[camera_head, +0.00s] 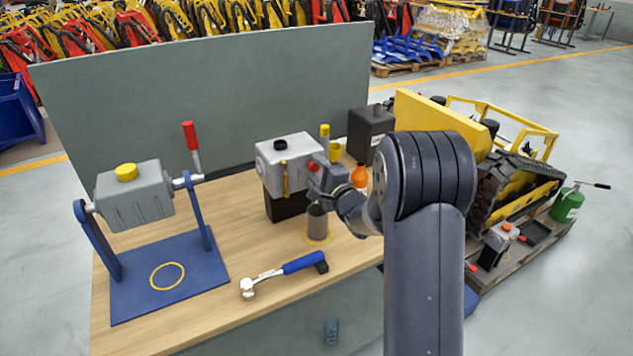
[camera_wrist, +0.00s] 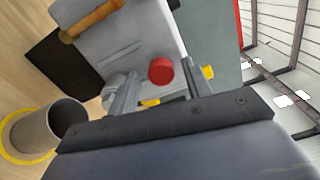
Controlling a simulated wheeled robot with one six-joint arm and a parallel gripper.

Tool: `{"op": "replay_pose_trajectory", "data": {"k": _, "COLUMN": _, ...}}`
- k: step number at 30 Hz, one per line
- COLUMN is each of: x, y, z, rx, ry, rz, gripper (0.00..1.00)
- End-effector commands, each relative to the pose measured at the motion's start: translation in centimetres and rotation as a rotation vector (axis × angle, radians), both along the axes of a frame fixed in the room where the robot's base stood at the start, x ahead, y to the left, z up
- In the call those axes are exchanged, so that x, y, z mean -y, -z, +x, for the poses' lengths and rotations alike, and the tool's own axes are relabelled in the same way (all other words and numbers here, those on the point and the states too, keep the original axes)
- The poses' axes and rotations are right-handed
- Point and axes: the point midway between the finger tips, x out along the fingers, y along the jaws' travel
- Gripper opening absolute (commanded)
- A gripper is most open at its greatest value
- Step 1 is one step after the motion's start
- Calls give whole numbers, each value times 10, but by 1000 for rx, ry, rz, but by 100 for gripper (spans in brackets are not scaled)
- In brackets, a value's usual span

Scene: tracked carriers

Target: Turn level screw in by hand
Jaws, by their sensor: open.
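A light grey housing (camera_head: 283,158) sits on a black block on the bench, with a brass-coloured tube (camera_head: 285,186) on its front. A red round knob (camera_head: 313,167) is at its right side; I cannot tell for sure whether it is the level screw. In the wrist view the red knob (camera_wrist: 161,70) shows between the two fingers of my gripper (camera_wrist: 158,78), beside the grey housing wall (camera_wrist: 135,30). My gripper (camera_head: 318,180) is open, close to the housing's right side. Whether a finger touches the knob I cannot tell.
A grey open cylinder (camera_head: 318,222) stands on a yellow ring below my gripper. A blue-handled wrench (camera_head: 285,272) lies at the bench front. A blue stand (camera_head: 170,265) holds another grey housing at left. An orange bottle (camera_head: 359,177) and dark box (camera_head: 370,130) stand behind.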

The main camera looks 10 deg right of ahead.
Motion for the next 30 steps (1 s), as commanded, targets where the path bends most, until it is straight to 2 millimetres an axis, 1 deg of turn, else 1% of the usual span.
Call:
{"op": "replay_pose_trajectory", "data": {"k": 5, "x": 0, "y": 3, "z": 0, "rx": 38, "ry": 1, "rz": -110, "gripper": 47}}
{"op": "replay_pose_trajectory", "data": {"k": 7, "x": 0, "y": 6, "z": 0, "rx": 75, "ry": 1, "rz": -217, "gripper": 47}}
{"op": "replay_pose_trajectory", "data": {"k": 15, "x": 0, "y": 5, "z": 0, "rx": 220, "ry": 2, "rz": -665, "gripper": 47}}
{"op": "replay_pose_trajectory", "data": {"k": 18, "x": 0, "y": 3, "z": 0, "rx": 258, "ry": 2, "rz": -786, "gripper": 47}}
{"op": "replay_pose_trajectory", "data": {"k": 23, "x": 0, "y": 1, "z": 0, "rx": 284, "ry": 1, "rz": -870, "gripper": 47}}
{"op": "replay_pose_trajectory", "data": {"k": 26, "x": 0, "y": 5, "z": 0, "rx": 328, "ry": 3, "rz": -1002, "gripper": 47}}
{"op": "replay_pose_trajectory", "data": {"k": 30, "x": 0, "y": 5, "z": 0, "rx": 410, "ry": 3, "rz": -1250, "gripper": 47}}
